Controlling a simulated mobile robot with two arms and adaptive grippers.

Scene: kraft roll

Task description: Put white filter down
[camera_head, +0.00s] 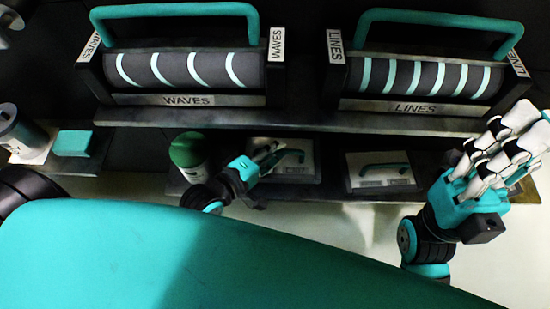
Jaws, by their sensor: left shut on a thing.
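A white filter (298,146) with a teal handle lies in a dark slot on the lower shelf, at the middle of the head view. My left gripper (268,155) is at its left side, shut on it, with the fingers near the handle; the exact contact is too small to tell. A second white panel (385,181) with a teal handle sits to its right. My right gripper (512,135) is raised at the right edge, apart from both panels. Its fingers point up and to the right, and its grip is unclear.
Two dark rollers with teal stripes stand above, labelled WAVES (190,100) and LINES (415,107). A green-topped canister (187,152) stands left of my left gripper. A teal block (73,143) and a metal cylinder (20,130) are at the far left.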

